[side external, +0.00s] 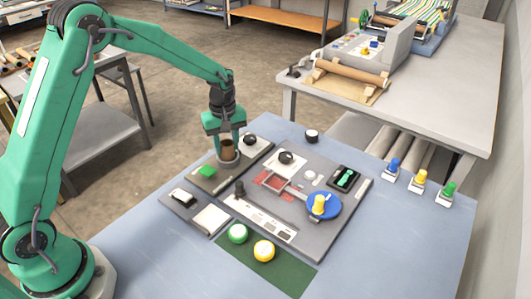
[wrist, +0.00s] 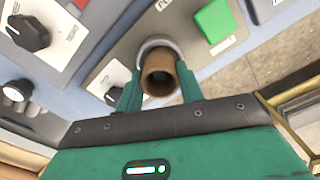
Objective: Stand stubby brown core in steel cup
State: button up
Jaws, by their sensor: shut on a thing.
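The stubby brown core (side external: 228,150) is a short, hollow brown tube. My gripper (side external: 229,152) is shut on it, with one green finger on either side. In the wrist view the core (wrist: 159,74) sits between the fingertips (wrist: 158,92), its open end toward the camera. The steel cup (wrist: 154,45) shows as a grey rim just behind the core's far end. In the side view the cup is hardly visible below the core. I cannot tell whether the core's lower end is inside the cup or just above it.
A green square button (side external: 207,171) is close beside the core. A black knob (side external: 250,139) stands on the other side. The panel (side external: 330,228) carries a blue disc with a yellow knob (side external: 320,204).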

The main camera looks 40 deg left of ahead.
jog(key=shift+f, duration=0.4)
dwell(0.7)
jog(key=o, duration=1.6)
jog(key=shift+r, duration=0.1)
jog(key=shift+r, duration=3.45)
